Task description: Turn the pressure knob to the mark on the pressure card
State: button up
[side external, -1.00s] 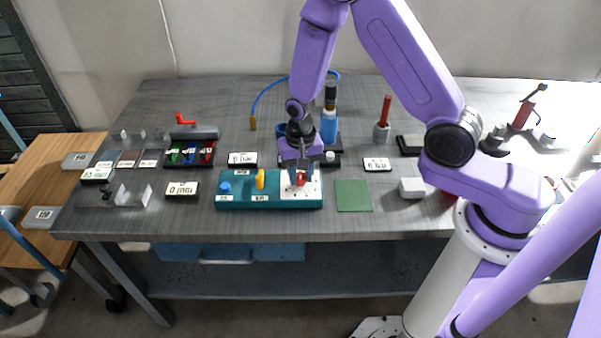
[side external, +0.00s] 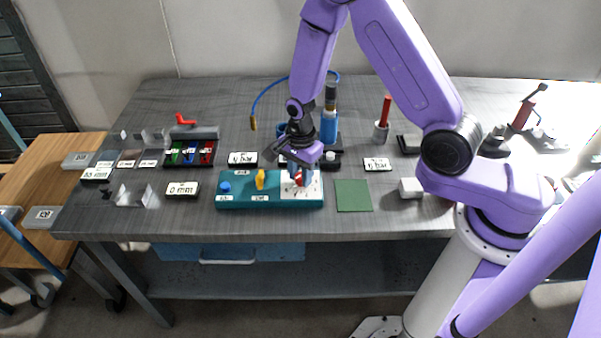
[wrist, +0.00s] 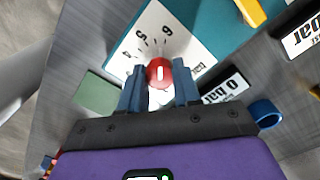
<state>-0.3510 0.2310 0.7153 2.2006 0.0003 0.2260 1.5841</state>
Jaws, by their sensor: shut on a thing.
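The red pressure knob (wrist: 158,73) sits on a white dial plate (wrist: 135,50) with printed numbers, including 5 and 6. The plate is at the right end of the teal panel (side external: 235,203). My gripper (wrist: 160,90) points down over the dial, with its two blue-grey fingers on either side of the knob, shut on it. A light line marks the knob's top. A card reading "bar" (side external: 242,158) lies behind the panel; its number is hard to read. Another bar card (side external: 376,164) lies right of it.
A yellow handle (side external: 260,180) and a blue knob (side external: 225,187) stand on the panel left of the dial. A green mat (side external: 353,195) lies right of it. A blue bottle (side external: 328,127) stands close behind my gripper. The bench front is mostly clear.

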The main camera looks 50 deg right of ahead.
aim_at(300, 175)
jog(key=shift+m, duration=0.9)
jog(key=o, duration=1.1)
jog(key=shift+c, duration=0.2)
jog(key=shift+r, duration=0.1)
notch_tip(300, 175, up, 17)
jog(key=shift+r, duration=0.15)
